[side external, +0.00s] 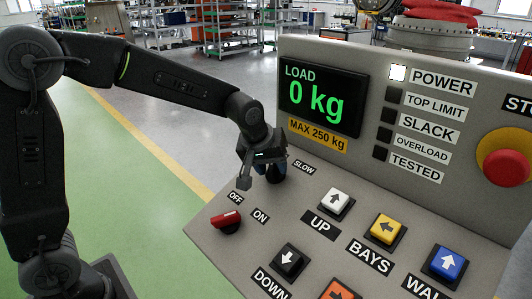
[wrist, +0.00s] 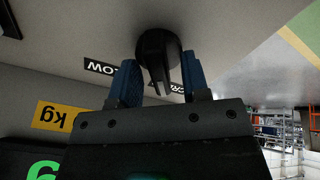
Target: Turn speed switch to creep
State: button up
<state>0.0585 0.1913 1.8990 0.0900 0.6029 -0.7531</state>
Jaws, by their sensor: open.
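The speed switch (wrist: 157,50) is a black rotary knob with a raised grip bar, seen in the wrist view on the grey panel. The SLOW label (wrist: 100,67) lies left of it, and another label (wrist: 172,88), partly covered, lies below it. My gripper (wrist: 159,64) is open, with one blue finger on each side of the knob; I cannot tell whether they touch it.
A red OFF/ON switch (side external: 227,222) sits nearby at lower left. UP (side external: 335,203), DOWN (side external: 289,262), yellow BAYS (side external: 384,231) and blue buttons (side external: 447,265) lie to the right. The load display (side external: 321,97) rises behind. A red stop button (side external: 507,166) is far right.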

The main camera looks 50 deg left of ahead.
jog(key=v, duration=1.3)
jog(key=shift+r, duration=0.2)
jog(key=shift+s, duration=0.15)
